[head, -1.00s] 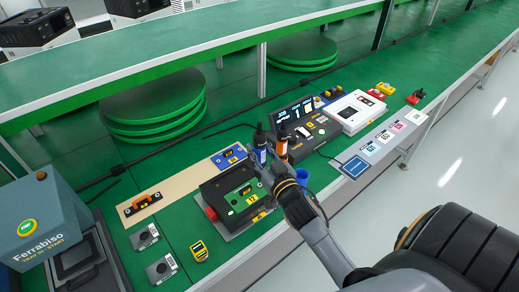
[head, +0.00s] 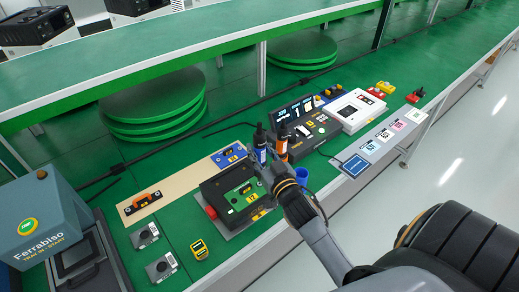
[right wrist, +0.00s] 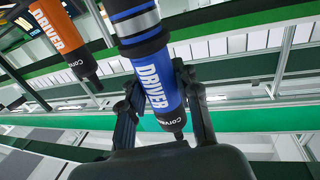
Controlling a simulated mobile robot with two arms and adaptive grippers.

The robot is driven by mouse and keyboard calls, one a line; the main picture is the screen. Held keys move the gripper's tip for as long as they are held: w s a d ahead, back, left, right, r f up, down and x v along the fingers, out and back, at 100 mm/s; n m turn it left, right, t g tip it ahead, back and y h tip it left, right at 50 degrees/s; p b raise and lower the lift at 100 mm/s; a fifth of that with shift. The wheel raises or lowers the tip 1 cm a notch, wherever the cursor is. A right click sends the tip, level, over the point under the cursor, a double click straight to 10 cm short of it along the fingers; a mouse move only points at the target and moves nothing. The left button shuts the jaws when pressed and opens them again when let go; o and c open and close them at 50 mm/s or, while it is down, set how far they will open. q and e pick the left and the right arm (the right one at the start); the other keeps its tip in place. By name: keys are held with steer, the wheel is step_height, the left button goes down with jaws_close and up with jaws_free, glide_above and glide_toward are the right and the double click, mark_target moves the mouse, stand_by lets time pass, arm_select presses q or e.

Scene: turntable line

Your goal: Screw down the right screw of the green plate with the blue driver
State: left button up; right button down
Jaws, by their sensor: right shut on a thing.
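The blue driver (head: 260,148) stands roughly upright, with a dark top and a blue labelled body. My right gripper (head: 264,174) is shut on it. In the right wrist view, the blue driver body (right wrist: 157,92) lies between the two fingers (right wrist: 163,110). The green plate (head: 238,200) sits in a black fixture (head: 213,190) just left of the gripper. The driver and gripper are close to the plate's right end. The right screw is too small or hidden to make out, and the driver's tip is hidden. My left gripper is not in view.
An orange driver (head: 282,148) hangs or stands close right of the blue one; it also shows in the right wrist view (right wrist: 62,38). A blue cup (head: 301,176) is beside my wrist. A blue plate (head: 229,155) and a control console (head: 303,130) are nearby.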

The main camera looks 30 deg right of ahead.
mark_target(262, 142)
steer(key=shift+f+b, duration=0.3)
steer(key=shift+f, duration=0.35)
stand_by(0.8)
steer(key=shift+r, duration=0.1)
step_height(262, 142, up, 6)
steer(key=p, duration=0.6)
stand_by(0.4)
